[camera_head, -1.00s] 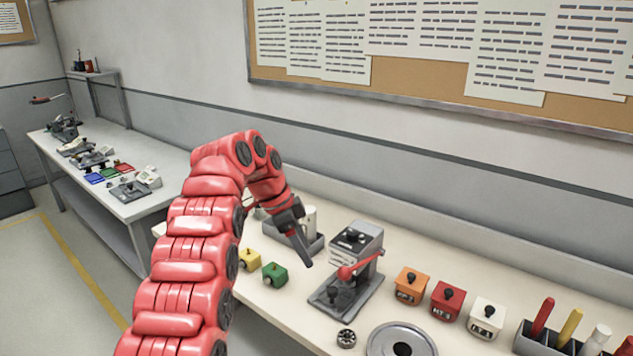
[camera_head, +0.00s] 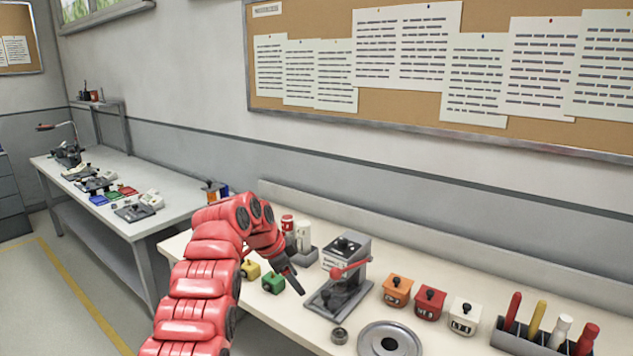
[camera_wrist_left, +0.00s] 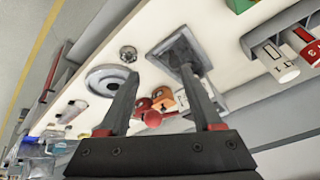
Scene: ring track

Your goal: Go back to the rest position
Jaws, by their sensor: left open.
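My left arm comes in from the lower left of the head view, and its gripper (camera_head: 291,281) hangs over the near workbench, just left of the grey press with the red lever (camera_head: 345,270). In the left wrist view my left gripper (camera_wrist_left: 160,95) shows two dark fingers spread apart with nothing held between them. The press base (camera_wrist_left: 180,50) lies beyond the fingers there, with its red lever knob (camera_wrist_left: 152,118) seen between them. My right gripper is in neither view.
On the bench (camera_head: 300,325) are a green block (camera_head: 273,282), a yellow block (camera_head: 250,269), orange (camera_head: 397,290), red (camera_head: 430,302) and white (camera_head: 463,316) boxes, a round grey plate (camera_head: 390,342) and a rack of handles (camera_head: 515,342). A second bench (camera_head: 170,206) stands at the left.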

